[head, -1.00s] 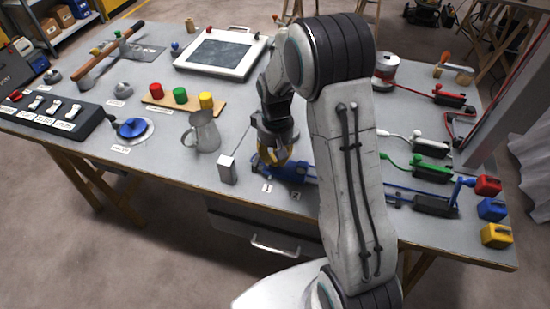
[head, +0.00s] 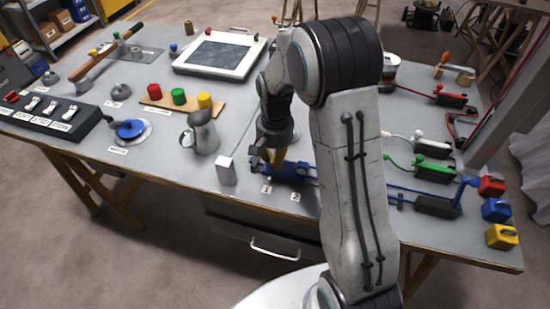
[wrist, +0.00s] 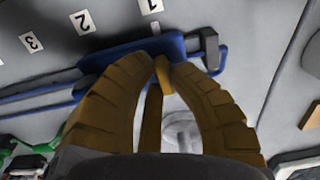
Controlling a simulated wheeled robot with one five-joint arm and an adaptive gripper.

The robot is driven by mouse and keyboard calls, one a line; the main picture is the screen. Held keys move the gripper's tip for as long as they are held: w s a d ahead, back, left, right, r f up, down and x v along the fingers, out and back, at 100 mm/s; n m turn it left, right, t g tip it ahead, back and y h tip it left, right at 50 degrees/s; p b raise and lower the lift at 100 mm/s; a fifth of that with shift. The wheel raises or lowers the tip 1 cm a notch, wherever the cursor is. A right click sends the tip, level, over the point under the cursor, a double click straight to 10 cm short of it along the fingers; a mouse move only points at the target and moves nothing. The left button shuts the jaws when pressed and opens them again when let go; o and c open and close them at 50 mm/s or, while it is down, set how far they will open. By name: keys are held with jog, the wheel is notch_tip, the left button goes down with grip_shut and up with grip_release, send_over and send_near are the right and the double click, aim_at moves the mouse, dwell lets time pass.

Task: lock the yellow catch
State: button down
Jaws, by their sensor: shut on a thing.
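The yellow catch (wrist: 153,112) shows in the wrist view as a narrow yellow bar between my fingers, at the edge of a blue fixture (wrist: 120,52). My gripper (wrist: 161,66) is shut on it near its upper end. In the head view my gripper (head: 267,165) points down at the left end of the blue fixture (head: 291,173), by the table's front edge. The catch cannot be told apart from my yellow-brown fingers there. Tags 1 (wrist: 150,6), 2 (wrist: 82,22) and 3 (wrist: 31,42) lie beside the fixture.
A white-grey block (head: 226,171) with a thin rod stands just left of my gripper. A metal jug (head: 201,132) is behind it. At right are green (head: 434,170) and blue levers, with red (head: 491,186), blue (head: 496,209) and yellow (head: 502,236) blocks.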

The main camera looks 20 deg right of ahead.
jog(key=shift+s+f, duration=0.1)
dwell(0.5)
jog(key=c, duration=1.1)
grip_release()
notch_tip(320, 180, up, 12)
jog(key=shift+r, duration=0.1)
